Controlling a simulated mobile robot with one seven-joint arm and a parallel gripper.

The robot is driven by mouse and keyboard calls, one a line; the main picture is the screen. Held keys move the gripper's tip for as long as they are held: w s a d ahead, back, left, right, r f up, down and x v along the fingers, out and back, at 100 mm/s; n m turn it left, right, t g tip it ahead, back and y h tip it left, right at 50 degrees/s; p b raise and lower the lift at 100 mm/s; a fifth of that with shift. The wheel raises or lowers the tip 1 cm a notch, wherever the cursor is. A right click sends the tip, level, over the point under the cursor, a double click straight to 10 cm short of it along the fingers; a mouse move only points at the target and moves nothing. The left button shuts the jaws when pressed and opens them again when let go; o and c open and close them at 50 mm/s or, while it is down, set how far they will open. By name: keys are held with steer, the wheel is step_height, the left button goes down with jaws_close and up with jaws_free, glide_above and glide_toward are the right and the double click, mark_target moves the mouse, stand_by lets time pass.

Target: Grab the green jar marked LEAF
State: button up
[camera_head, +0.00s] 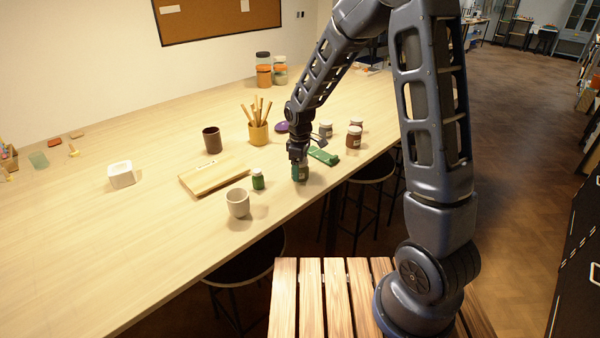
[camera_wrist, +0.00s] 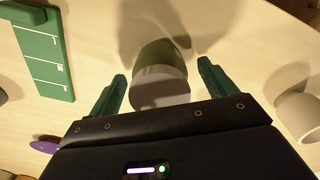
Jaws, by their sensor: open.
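My gripper (camera_head: 299,163) points down over the table, its green fingers open around a jar (camera_head: 301,174). In the wrist view, my gripper (camera_wrist: 164,82) has a finger on either side of this jar (camera_wrist: 163,55), with a gap at both sides. The jar has a pale grey lid and a dull green body. Its label is not readable, and the fingers hide part of it in the head view.
A pale cup (camera_head: 238,203) and wooden board (camera_head: 213,176) are to the left. The table's front edge is close to my gripper.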

steer(key=shift+f, duration=0.15)
steer(key=c, duration=1)
steer(key=shift+c, duration=1.2)
